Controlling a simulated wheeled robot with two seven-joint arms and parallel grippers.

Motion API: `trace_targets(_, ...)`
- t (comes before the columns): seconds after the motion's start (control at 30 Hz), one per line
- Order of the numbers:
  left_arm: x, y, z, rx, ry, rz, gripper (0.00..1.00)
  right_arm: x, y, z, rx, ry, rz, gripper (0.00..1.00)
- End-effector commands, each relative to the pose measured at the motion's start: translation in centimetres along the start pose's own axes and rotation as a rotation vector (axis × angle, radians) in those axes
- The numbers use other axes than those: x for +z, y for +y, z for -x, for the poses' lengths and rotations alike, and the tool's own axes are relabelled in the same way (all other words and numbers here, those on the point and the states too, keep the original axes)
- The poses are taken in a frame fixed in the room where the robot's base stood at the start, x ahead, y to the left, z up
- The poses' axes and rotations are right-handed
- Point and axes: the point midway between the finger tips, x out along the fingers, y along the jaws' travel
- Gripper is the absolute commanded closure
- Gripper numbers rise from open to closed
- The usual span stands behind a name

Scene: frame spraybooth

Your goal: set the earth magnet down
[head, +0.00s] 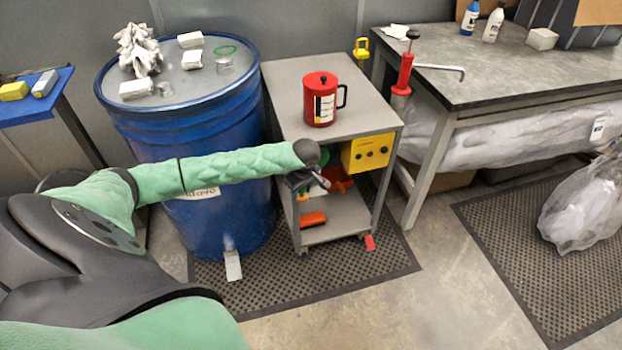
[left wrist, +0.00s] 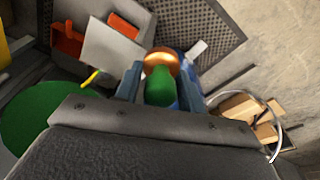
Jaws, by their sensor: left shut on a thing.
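My left gripper (head: 312,184) reaches in front of the grey cart, beside its lower shelf (head: 335,222), below the top. In the left wrist view its two fingers (left wrist: 161,88) are shut on a green piece with a copper-coloured end (left wrist: 159,62), which I take to be the earth magnet. The copper end points away from the wrist. In the head view the held piece is too small to make out clearly. Whether it touches anything below cannot be told. My right gripper is not in view.
Orange parts (head: 313,219) lie on the lower shelf. A blue drum (head: 190,120) stands left of the cart, a workbench (head: 470,70) right.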

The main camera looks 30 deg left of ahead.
Motion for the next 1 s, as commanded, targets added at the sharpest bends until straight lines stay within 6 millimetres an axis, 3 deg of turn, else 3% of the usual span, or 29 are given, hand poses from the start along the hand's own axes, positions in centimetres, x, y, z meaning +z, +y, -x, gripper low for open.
trace_targets(0.1,-0.6,1.8,0.1,0.001,-0.001,0.002,0.94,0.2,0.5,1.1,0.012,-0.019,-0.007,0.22)
trace_targets(0.43,-1.4,4.0,0.0,0.002,-0.001,0.002,0.94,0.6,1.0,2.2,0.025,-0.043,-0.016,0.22)
trace_targets(0.6,-2.1,6.1,-0.1,0.001,-0.001,0.002,0.94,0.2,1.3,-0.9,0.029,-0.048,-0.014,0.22)
trace_targets(0.77,-2.0,6.0,-1.2,-0.001,-0.001,0.000,0.94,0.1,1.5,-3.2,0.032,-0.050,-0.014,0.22)
trace_targets(1.0,-2.0,6.0,-1.8,0.001,0.000,0.000,0.94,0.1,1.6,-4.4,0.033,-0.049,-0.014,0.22)
